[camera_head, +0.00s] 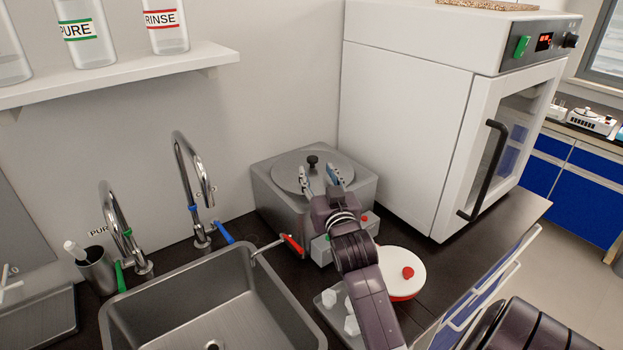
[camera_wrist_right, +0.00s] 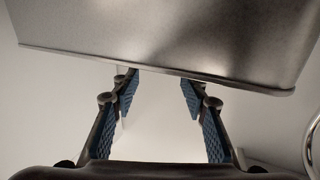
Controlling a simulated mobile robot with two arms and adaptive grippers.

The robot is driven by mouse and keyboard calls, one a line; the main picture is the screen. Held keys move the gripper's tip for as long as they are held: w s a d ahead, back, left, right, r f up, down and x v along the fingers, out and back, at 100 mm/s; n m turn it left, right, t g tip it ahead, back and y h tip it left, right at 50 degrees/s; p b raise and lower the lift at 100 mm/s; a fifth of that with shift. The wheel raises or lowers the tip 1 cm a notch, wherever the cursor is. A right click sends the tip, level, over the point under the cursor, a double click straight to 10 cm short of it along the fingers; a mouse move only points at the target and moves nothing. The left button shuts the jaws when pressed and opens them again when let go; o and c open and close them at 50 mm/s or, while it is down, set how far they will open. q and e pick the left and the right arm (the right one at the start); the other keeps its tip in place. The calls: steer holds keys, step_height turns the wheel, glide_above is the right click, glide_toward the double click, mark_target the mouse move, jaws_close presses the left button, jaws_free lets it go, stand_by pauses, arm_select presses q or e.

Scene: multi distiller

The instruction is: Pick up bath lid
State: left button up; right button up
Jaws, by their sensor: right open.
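The bath is a grey metal box (camera_head: 262,192) on the dark counter against the wall. Its round grey lid (camera_head: 288,170) lies on top, with a black knob (camera_head: 313,161) in the middle. My right gripper (camera_head: 322,172) is open over the front part of the lid, its fingertips near the knob in the head view. I cannot tell whether the knob is between the fingers. In the right wrist view the open fingers (camera_wrist_right: 160,90) point toward a grey metal surface with a rim (camera_wrist_right: 150,70), and nothing is seen between them. My left gripper is not in view.
A sink (camera_head: 125,318) with two taps is at the lower left. A red-handled valve (camera_head: 292,244) sticks out beside the bath. A white oven (camera_head: 405,120) stands close on the right. A white round item with a red knob (camera_head: 412,258) and a tray of white pieces (camera_head: 331,299) lie near my right arm.

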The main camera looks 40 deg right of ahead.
mark_target(314, 160)
steer(key=shift+x, duration=1.05)
steer(key=shift+w+d+r+p, duration=0.15)
steer(key=shift+w+d+p, duration=0.2)
steer(key=shift+w+p, duration=0.15)
steer(key=p+x, duration=0.1)
steer(key=x, duration=0.2)
steer(key=shift+d, duration=0.2)
steer(key=shift+w+d, duration=0.25)
steer(key=shift+w, duration=0.3)
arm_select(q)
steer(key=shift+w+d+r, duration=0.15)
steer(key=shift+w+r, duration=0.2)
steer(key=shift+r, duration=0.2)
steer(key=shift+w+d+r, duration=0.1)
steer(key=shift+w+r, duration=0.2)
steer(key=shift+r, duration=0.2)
arm_select(e)
steer(key=shift+c, duration=0.3)
jaws_close()
